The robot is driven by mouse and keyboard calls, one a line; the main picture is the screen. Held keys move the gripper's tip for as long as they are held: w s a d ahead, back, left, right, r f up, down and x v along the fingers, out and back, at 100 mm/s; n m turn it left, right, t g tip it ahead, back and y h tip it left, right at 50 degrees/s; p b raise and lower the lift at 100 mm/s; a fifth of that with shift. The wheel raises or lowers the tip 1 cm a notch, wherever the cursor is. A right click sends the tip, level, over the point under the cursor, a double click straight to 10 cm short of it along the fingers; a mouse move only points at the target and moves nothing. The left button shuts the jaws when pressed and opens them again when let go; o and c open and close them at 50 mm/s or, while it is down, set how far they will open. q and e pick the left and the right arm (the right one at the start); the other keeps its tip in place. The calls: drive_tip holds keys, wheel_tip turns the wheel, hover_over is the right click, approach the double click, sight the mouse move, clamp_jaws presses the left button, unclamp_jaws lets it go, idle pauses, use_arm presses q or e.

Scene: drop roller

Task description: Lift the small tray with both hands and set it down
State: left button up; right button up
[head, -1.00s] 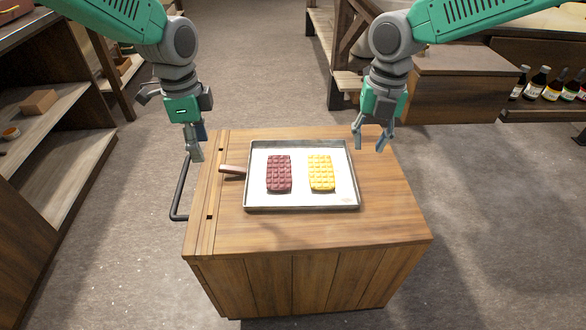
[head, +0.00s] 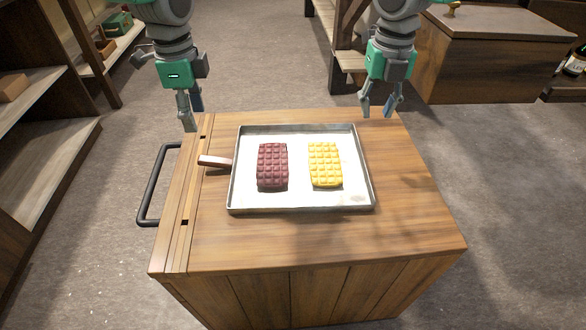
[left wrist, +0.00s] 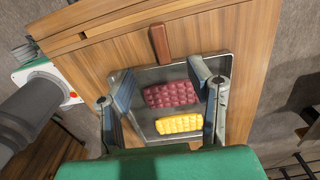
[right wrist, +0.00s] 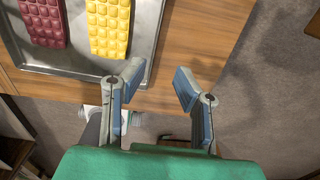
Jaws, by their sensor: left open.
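My left gripper (head: 190,112) is open and empty, beyond the cart's far left corner, apart from the tray. The left wrist view shows its two fingers (left wrist: 160,88) spread. My right gripper (head: 378,112) is open and empty, near the cart's far edge, beyond the tray's far right corner. The right wrist view shows its spread fingers (right wrist: 155,80) clear of the tray rim.
A brown-handled thing (head: 214,161) lies at the tray's left edge; its other end is hidden. The wooden cart (head: 420,220) has a dark handle bar (head: 150,190) on its left. Bare cart top lies right of and in front of the tray. Shelves stand left.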

sight(206, 157)
use_arm(q)
drive_tip(key=f, duration=1.4)
drive_tip(key=shift+a, duration=0.2)
use_arm(e)
drive_tip(key=f, duration=1.3)
drive_tip(key=shift+a+f, duration=0.25)
drive_tip(key=shift+f, duration=0.15)
use_arm(q)
drive_tip(key=shift+c, duration=0.5)
use_arm(e)
drive_tip(key=shift+c, duration=0.4)
use_arm(q)
drive_tip(key=c, duration=0.7)
use_arm(e)
clamp_jaws()
use_arm(q)
clamp_jaws()
drive_tip(key=shift+r, duration=0.1)
